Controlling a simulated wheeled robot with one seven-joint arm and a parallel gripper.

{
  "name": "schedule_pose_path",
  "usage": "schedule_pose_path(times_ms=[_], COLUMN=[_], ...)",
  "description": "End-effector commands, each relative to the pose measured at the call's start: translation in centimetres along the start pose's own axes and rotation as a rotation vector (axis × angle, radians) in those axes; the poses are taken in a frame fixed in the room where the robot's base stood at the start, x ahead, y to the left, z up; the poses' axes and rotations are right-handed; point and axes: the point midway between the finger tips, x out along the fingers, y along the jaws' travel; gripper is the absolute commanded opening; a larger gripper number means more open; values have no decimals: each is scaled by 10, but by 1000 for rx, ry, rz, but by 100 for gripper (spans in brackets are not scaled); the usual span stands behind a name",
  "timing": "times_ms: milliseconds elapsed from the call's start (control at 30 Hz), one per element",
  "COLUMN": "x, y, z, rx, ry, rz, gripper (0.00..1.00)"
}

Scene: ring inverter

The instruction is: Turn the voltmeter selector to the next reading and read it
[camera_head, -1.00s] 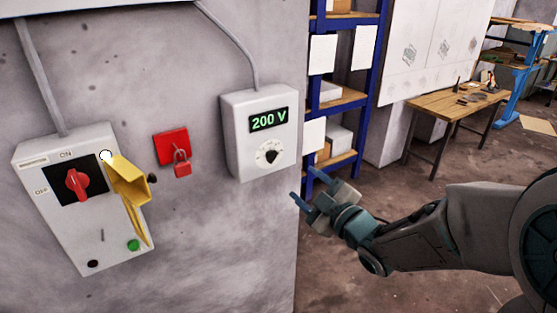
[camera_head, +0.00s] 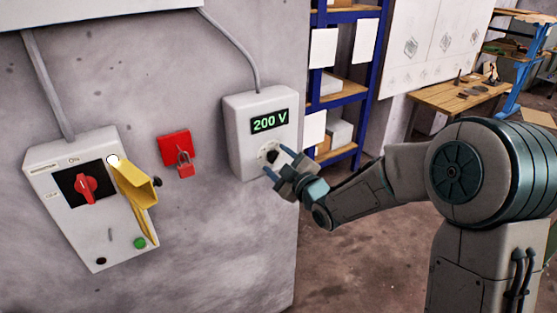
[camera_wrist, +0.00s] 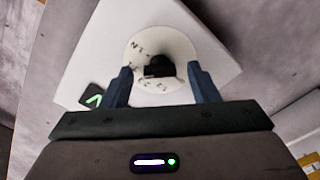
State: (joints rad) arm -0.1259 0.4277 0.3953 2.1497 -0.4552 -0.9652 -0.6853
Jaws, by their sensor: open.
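The voltmeter (camera_head: 240,142) is a white box on the grey wall, and its green display (camera_head: 269,122) reads 200 V. Its black selector knob (camera_head: 271,155) sits on a round white dial below the display. My gripper (camera_head: 276,164) is open in front of the dial and covers part of it in the head view. In the wrist view the knob (camera_wrist: 158,67) lies between and beyond the two blue fingers (camera_wrist: 163,88), with the marked dial (camera_wrist: 165,45) around it. I cannot tell whether the fingers touch the knob, and a corner of the display shows at the left.
A white switch box (camera_head: 120,232) with a red rotary switch (camera_head: 86,188) and an open yellow cover (camera_head: 135,188) is at the left. A red plate with a padlock (camera_head: 184,164) hangs between the boxes. Blue shelves (camera_head: 373,65) stand beyond the wall's edge.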

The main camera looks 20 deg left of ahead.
Motion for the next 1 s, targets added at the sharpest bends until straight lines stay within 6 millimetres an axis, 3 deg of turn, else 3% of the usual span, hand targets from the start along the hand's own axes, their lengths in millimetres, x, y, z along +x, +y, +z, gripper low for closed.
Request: schedule_pose_path(times_ms=[200, 367, 733, 1000], x=[0, 0, 0, 0], y=[0, 0, -2, -3], z=[0, 0, 1, 3], rx=[0, 0, 43, 212], ry=[0, 0, 1, 1], rz=[0, 0, 0, 1], gripper=[52, 10, 10, 10])
